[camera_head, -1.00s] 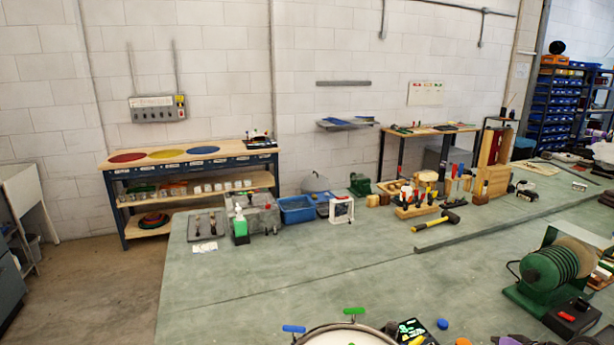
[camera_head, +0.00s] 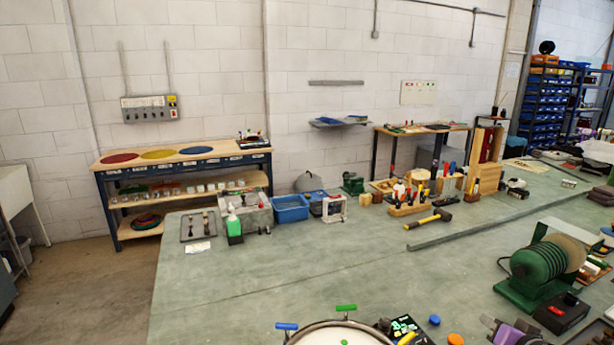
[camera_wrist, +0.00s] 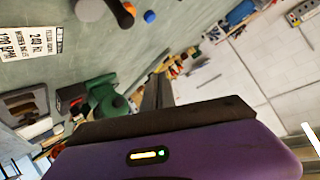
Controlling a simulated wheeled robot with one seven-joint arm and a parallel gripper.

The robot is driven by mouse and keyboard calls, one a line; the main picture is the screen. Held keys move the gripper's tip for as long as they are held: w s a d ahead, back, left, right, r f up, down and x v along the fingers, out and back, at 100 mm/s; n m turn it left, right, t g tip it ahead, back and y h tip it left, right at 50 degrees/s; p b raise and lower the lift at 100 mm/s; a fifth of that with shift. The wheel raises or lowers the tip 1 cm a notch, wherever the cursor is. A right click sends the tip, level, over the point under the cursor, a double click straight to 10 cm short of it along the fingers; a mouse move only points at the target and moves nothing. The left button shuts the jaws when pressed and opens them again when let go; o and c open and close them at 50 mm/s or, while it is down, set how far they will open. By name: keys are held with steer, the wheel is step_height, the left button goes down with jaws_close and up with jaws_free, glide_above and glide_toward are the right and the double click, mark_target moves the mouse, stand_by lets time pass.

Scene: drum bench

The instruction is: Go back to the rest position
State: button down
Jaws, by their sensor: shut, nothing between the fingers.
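My gripper (camera_wrist: 158,92) shows in the wrist view as a purple body with a dark bar and two slim grey fingers close together. The fingers are shut with nothing between them. They point out over the room, and no object touches them in that view. In the head view a purple and grey part (camera_head: 515,333), which looks like my gripper or wrist, shows at the bottom edge, right of the drum (camera_head: 340,335). Its fingertips cannot be made out there. The drum has a pale head, with blue and green pieces at its rim.
A green machine with a ribbed drum (camera_head: 540,270) stands on the green bench (camera_head: 300,270) at the right. The bench's middle is clear.

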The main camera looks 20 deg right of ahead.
steer(key=s+a+n+t+h+b, duration=0.1)
steer(key=s+a, duration=0.3)
steer(key=a, duration=0.5)
steer(key=s+a+n+t+b, duration=0.15)
steer(key=s+a, duration=0.25)
steer(key=a, duration=0.5)
steer(key=s+a+n+t+h, duration=0.15)
steer(key=s+a, duration=0.25)
steer(key=a, duration=0.5)
steer(key=s+a+f+n+y+b, duration=0.1)
steer(key=s+a+n+y, duration=0.5)
steer(key=s+a, duration=0.8)
steer(key=shift+s+a+f+g+y+b, duration=0.35)
steer(key=shift+s+y+b, duration=0.4)
steer(key=shift+y, duration=0.5)
